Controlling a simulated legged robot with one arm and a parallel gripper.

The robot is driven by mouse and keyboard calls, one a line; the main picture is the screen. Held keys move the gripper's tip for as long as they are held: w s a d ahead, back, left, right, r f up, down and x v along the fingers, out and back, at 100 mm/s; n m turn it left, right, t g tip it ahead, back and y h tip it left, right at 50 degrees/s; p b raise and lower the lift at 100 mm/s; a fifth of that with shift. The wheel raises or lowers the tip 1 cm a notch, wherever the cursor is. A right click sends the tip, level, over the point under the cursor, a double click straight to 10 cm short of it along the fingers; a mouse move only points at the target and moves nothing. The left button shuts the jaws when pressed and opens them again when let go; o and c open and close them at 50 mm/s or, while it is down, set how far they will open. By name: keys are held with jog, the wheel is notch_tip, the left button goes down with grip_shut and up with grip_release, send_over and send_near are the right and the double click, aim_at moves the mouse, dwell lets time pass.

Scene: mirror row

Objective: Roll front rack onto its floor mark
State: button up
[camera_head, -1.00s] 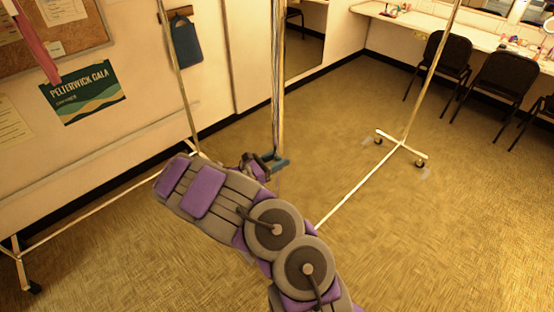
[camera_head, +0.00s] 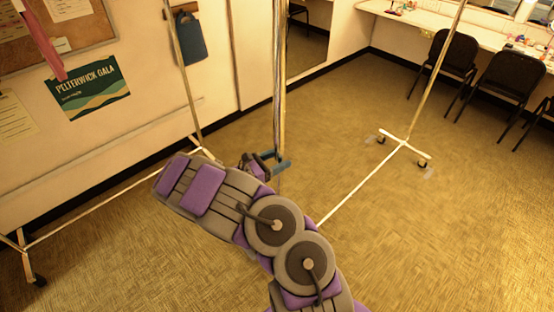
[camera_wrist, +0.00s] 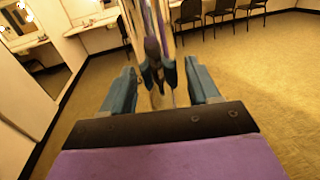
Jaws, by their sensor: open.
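My gripper (camera_head: 272,164) is open, with its teal fingers at the upright post (camera_head: 279,70) of a rack in the head view. In the wrist view the gripper (camera_wrist: 162,88) has its two fingers apart, with slim upright parts and a dark piece between them; I cannot tell whether they touch. A pale rack base bar (camera_head: 362,188) runs from behind my arm to a wheeled foot (camera_head: 404,147) at the right, under a second post (camera_head: 440,60). Pale floor marks (camera_head: 427,173) lie close by that foot's casters. The foot of the nearer post is hidden by my arm.
Another rack's low bar (camera_head: 110,200) runs along the left wall to a caster (camera_head: 40,280). Black chairs (camera_head: 510,78) stand at the counter (camera_head: 480,35). The carpet at lower right is clear.

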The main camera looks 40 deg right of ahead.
jog(key=w+a+p, duration=0.2)
jog(key=a, duration=1.5)
jog(key=shift+a+p, duration=0.2)
jog(key=shift+p, duration=0.15)
